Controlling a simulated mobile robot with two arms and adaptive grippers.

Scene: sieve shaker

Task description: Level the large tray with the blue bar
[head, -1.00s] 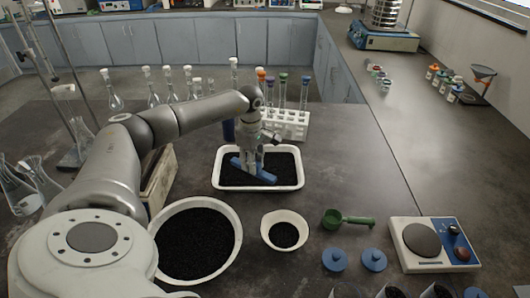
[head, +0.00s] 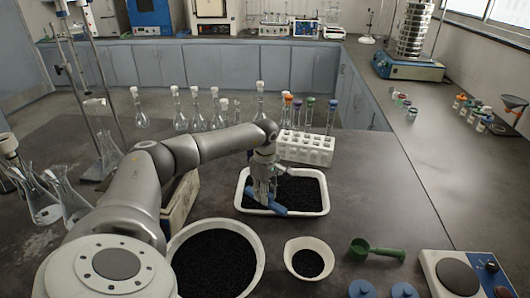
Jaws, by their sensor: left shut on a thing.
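The large white tray (head: 324,209) stands on the dark table and holds black granules (head: 303,190). My left gripper (head: 266,197) is over the left part of the tray and is shut on the blue bar (head: 279,210). The bar slants across the left part of the tray, its near end close to the front rim. My gripper hides part of the bar and some of the granules, so I cannot tell how deep the bar sits. The granules at the right look fairly flat. My right gripper is not in view.
A white test tube rack (head: 305,149) and several flasks stand behind the tray. A large bowl (head: 258,262), a small bowl (head: 308,259) of black granules and a green scoop (head: 375,250) are in front. A scale (head: 462,276) is at right. The table right of the tray is clear.

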